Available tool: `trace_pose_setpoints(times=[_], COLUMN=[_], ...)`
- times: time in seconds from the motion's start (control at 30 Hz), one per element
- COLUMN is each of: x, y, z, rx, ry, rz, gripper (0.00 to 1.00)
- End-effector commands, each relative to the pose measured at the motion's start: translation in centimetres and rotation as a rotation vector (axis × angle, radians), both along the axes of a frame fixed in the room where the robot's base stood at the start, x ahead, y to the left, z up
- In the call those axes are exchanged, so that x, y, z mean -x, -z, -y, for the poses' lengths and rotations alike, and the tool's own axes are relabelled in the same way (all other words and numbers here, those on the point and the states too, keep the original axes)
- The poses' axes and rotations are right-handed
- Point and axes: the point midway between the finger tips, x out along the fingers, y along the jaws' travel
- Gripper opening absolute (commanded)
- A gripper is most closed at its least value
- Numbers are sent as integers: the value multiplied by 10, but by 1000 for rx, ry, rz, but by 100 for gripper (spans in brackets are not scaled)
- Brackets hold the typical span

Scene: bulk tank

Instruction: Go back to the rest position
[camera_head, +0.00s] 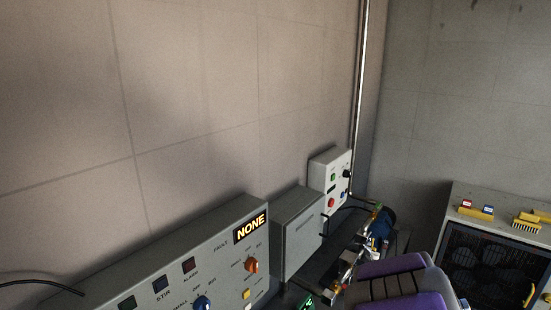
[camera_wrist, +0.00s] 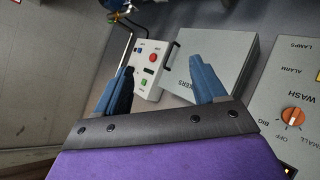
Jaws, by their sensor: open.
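My gripper (camera_wrist: 161,68) shows in the wrist view with its two blue fingers spread apart and nothing between them. Behind the gap is a small white control box (camera_wrist: 152,72) with a red button and a green button; I cannot tell how far it is from the fingertips. In the head view my purple and grey arm is at the bottom right, and I cannot make out the fingers there.
A grey control panel (camera_head: 205,262) with a lit "NONE" display runs along the wall. Beside it are a grey breaker box (camera_head: 298,232) and the small control box (camera_head: 331,182). A vertical pipe (camera_head: 360,95) rises behind. A cabinet (camera_head: 470,205) with brushes on top stands right.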

Motion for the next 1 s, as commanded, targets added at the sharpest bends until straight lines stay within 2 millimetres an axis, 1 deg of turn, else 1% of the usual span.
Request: trace_pose_setpoints(times=[0.03,0.1,0.17,0.2,0.27,0.3,0.37,0.4,0.47,0.5,0.57,0.6,0.67,0.7,0.77,0.8,0.9,1.0], x=[11,32,51,66,89,105,130,148,176,195,224,244,274,294,323,341,379,404], y=[-7,-10,-12,-12,-12,-10,-8,-5,0,3,9,11,16,18,20,21,21,19], z=[7,18,23,26,27,26,21,17,8,0,-13,-24,-41,-52,-69,-80,-102,-116], rx=[9,10,4,-5,-24,-38,-65,-85,-117,-141,-175,-198,-233,-252,-281,-296,-323,-337], ry=[63,155,229,277,340,381,433,465,507,529,556,567,577,579,575,569,549,529], rz=[-21,-70,-116,-151,-201,-242,-303,-348,-421,-469,-551,-604,-693,-751,-834,-890,-999,-1079], gripper=[70,70,70,70,70,70,70,70,70,70,70,70,70,70,70,70,70,70])
